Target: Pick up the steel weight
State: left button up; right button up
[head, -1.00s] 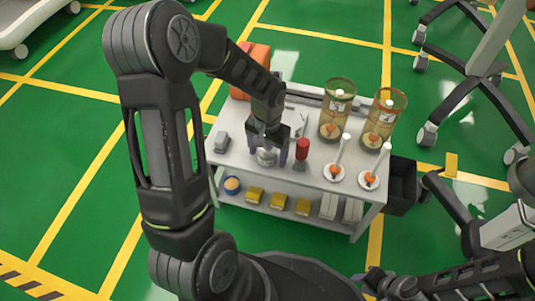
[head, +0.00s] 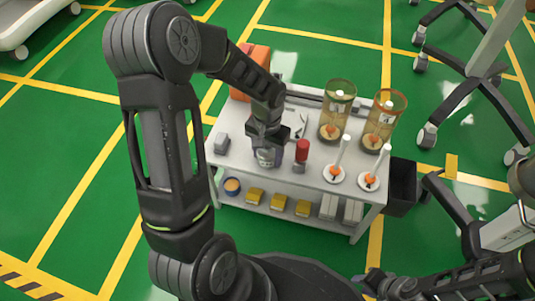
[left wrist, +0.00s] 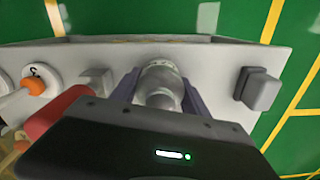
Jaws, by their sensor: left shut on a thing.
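The steel weight (head: 265,158) is a shiny grey cylinder with a narrower neck, at the front of the white cart's top. My left gripper (head: 267,150) points down over it, with its fingers shut on the weight's sides. In the left wrist view the steel weight (left wrist: 160,82) sits between the two purple-grey fingers (left wrist: 160,92), its lower part partly hidden by the gripper body. I cannot tell whether it is clear of the cart top. My right gripper (head: 378,284) is low at the bottom right, away from the cart; its jaw state is unclear.
A red-topped object (head: 302,150) stands close to the right of the weight. A grey block (head: 221,143) is on the left, an orange box (head: 250,72) behind.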

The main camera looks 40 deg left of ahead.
pick_arm(q)
grip_shut()
jog(key=shift+w+r, duration=0.1)
dwell(0.3)
notch_tip(320, 180, up, 10)
jog(key=p, duration=0.4)
dwell(0.7)
